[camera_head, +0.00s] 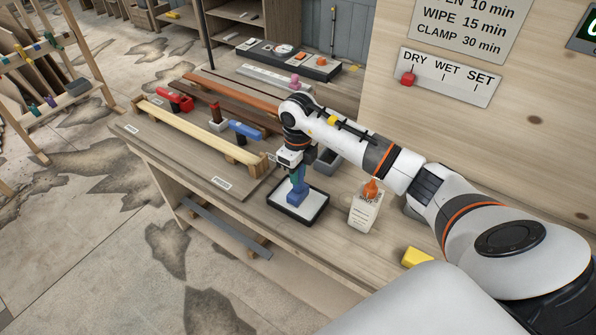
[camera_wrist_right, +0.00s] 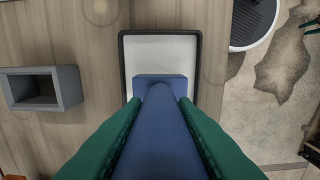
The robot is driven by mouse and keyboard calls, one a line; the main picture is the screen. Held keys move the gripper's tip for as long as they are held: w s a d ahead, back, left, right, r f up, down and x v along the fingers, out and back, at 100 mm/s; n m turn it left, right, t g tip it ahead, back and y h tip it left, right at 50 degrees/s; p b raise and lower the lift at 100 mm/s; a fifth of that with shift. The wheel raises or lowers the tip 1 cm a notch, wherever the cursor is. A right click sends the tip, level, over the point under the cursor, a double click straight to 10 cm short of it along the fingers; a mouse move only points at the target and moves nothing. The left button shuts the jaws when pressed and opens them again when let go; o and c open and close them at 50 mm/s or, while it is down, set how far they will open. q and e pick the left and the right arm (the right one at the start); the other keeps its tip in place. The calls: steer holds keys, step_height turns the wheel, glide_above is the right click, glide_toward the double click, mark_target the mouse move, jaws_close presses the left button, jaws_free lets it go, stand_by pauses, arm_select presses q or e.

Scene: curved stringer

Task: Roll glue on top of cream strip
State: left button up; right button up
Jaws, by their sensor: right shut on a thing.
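The cream strip (camera_head: 195,130) lies lengthwise along the left part of the bench, apart from my right gripper. My right gripper (camera_head: 298,176) points down over a black-rimmed tray (camera_head: 285,213) with a white inside. It is shut on the handle of a blue glue roller (camera_head: 297,196). In the right wrist view, the green fingers (camera_wrist_right: 160,108) close on both sides of the blue roller (camera_wrist_right: 160,88), whose wide head is over the tray (camera_wrist_right: 123,60). Whether the head touches the tray floor is unclear. My left gripper is not in view.
A white bottle with an orange tip (camera_head: 365,212) stands right of the tray. A small grey box (camera_head: 328,161) is behind it. Red (camera_head: 178,99) and blue (camera_head: 245,130) clamp-like tools lie by the strip. A wall sign (camera_head: 447,77) has a red marker at DRY.

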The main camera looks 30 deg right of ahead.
stand_by(0.3)
steer(key=shift+r+p, duration=2.3)
steer(key=shift+r, duration=1.2)
steer(key=shift+a, duration=0.1)
